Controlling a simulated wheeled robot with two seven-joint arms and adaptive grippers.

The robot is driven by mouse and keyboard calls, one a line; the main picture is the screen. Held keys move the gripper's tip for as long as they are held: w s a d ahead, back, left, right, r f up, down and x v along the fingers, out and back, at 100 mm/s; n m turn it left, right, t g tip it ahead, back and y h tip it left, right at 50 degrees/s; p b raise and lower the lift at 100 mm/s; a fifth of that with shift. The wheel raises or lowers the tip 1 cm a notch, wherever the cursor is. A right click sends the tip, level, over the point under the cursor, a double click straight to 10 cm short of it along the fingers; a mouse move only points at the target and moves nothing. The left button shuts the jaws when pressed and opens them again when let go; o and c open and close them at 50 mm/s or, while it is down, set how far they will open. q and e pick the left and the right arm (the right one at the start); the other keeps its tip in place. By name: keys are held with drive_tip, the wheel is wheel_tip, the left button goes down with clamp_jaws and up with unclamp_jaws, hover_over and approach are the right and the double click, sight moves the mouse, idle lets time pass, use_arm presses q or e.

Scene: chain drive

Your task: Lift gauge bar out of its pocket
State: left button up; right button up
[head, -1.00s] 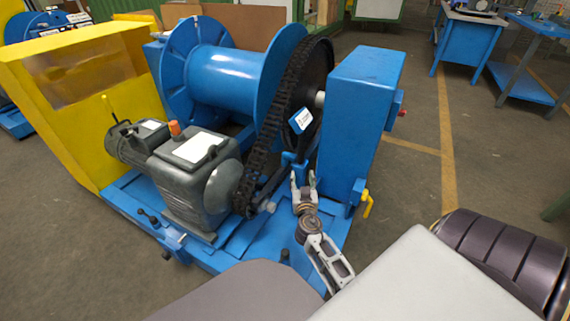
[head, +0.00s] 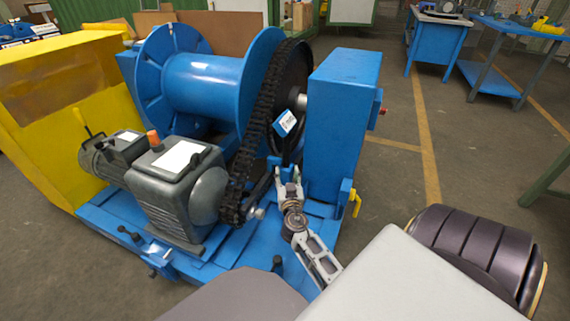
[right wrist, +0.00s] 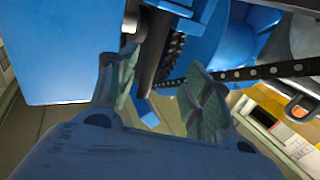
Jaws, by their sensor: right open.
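My right gripper (head: 287,171) is open and empty, low in front of the chain wheel, between the motor and the blue upright housing. In the right wrist view its two fingers (right wrist: 166,76) stand apart. A narrow dark bar-like piece (right wrist: 152,55) shows between them, beyond the tips; I cannot tell whether it is the gauge bar. A small blue bracket (head: 273,163) shows beside the fingers in the head view. I cannot make out the gauge bar or its pocket for sure there. My left gripper is out of view.
The black chain (head: 262,130) runs from the large wheel down beside the grey motor (head: 180,185). The blue housing (head: 343,120) stands close on the right, with a yellow handle (head: 355,203). The blue drum (head: 205,83) is behind. Open floor lies right of the machine.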

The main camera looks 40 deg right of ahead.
sight(287, 156)
drive_tip(key=shift+x, duration=3.7)
drive_tip(key=shift+d, duration=0.1)
drive_tip(key=shift+d, duration=0.1)
drive_tip(key=shift+x, duration=2.55)
drive_tip(key=shift+s+d+f, duration=0.1)
drive_tip(key=shift+s+d, duration=0.05)
drive_tip(key=shift+d, duration=0.05)
clamp_jaws()
